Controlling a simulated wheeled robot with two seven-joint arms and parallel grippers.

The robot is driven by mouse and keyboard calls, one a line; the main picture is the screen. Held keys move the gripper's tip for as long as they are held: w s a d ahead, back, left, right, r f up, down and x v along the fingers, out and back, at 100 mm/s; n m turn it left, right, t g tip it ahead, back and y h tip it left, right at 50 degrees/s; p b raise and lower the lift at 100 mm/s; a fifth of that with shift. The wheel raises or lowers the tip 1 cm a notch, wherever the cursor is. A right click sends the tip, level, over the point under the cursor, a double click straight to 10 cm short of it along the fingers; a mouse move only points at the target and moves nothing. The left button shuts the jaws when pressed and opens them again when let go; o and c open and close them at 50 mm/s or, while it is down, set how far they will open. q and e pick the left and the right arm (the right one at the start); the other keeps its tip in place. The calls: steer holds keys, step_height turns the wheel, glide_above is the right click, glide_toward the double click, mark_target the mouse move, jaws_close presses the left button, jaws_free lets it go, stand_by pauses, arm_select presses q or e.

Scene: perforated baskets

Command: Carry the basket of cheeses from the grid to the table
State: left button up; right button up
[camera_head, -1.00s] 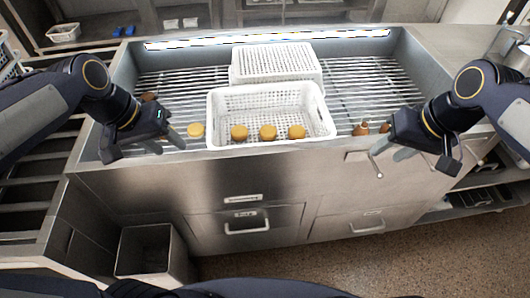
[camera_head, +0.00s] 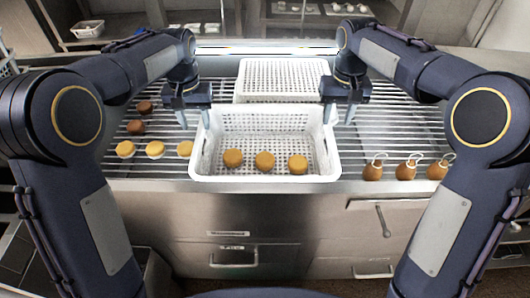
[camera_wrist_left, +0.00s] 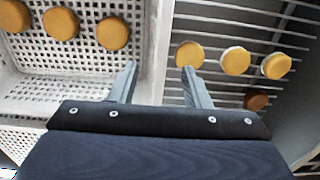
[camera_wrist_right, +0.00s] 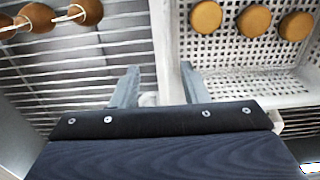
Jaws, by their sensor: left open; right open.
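The white perforated basket (camera_head: 265,180) sits on the metal grid with three round yellow-orange cheeses (camera_head: 265,161) in a row inside. My left gripper (camera_head: 194,121) is open above the basket's left side. In the left wrist view its fingers (camera_wrist_left: 160,85) lie on either side of the basket's side wall (camera_wrist_left: 154,50). My right gripper (camera_head: 339,116) is open above the right side. In the right wrist view its fingers (camera_wrist_right: 160,85) likewise lie on either side of the opposite wall (camera_wrist_right: 165,45). I cannot tell whether any finger touches the basket.
A second white perforated basket (camera_head: 283,68), bottom up, stands right behind. Several loose round cheeses (camera_head: 155,149) lie left of the front basket. Brown pear-shaped cheeses with loops (camera_head: 405,170) lie to the right. The grid (camera_head: 390,125) between has free room.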

mark_target(199, 137)
arm_select(q)
step_height(199, 137, down, 7)
steer(key=shift+f, duration=0.1)
arm_select(e)
step_height(199, 137, down, 7)
steer(key=shift+f, duration=0.1)
arm_select(q)
steer(key=c, duration=0.9)
arm_select(e)
steer(key=c, duration=0.9)
arm_select(q)
jaws_close()
